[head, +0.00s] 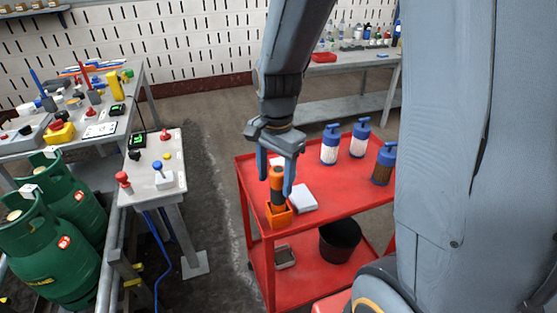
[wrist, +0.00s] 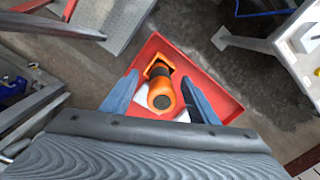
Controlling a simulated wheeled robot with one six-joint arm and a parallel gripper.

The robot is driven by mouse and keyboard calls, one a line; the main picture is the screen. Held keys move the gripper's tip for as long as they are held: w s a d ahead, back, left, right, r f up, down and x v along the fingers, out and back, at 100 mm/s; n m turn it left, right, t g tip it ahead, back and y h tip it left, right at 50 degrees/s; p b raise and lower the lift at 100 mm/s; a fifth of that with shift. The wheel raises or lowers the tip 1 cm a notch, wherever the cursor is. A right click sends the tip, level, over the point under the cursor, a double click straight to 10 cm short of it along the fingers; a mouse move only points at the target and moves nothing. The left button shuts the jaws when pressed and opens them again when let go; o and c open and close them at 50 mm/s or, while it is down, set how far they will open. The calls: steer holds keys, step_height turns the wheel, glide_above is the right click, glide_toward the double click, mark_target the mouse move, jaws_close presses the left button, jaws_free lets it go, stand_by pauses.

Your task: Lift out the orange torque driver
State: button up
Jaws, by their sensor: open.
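The orange torque driver (head: 276,180) stands upright in an orange holder (head: 279,217) at the near left corner of the red cart. It has an orange upper part and a dark grip below. In the wrist view the driver (wrist: 161,96) is seen from above, its round dark end toward the camera. My gripper (head: 275,186) is open, with its blue fingers on either side of the driver's upper part. In the wrist view the fingers (wrist: 158,95) flank the driver with gaps visible. The driver's lower end is hidden in the holder.
The red cart (head: 345,202) also carries a white box (head: 303,197) beside the holder and several blue-capped bottles (head: 330,145) at the back. A black bucket (head: 340,240) is on the lower shelf. A small control table (head: 150,160) and green gas cylinders (head: 50,235) stand left.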

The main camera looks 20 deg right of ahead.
mark_target(279, 193)
steer(key=shift+w+d+r+m+p, duration=0.25)
steer(key=shift+w+d+m, duration=0.3)
steer(key=shift+m, duration=0.55)
steer(key=shift+w+d+f+m, duration=0.15)
steer(key=shift+f+m, duration=0.05)
steer(key=shift+m, duration=0.1)
steer(key=shift+f+p, duration=0.75)
steer(key=shift+f, duration=3)
jaws_close()
steer(key=c, duration=0.7)
jaws_free()
steer(key=c, duration=0.5)
steer(key=shift+r, duration=0.15)
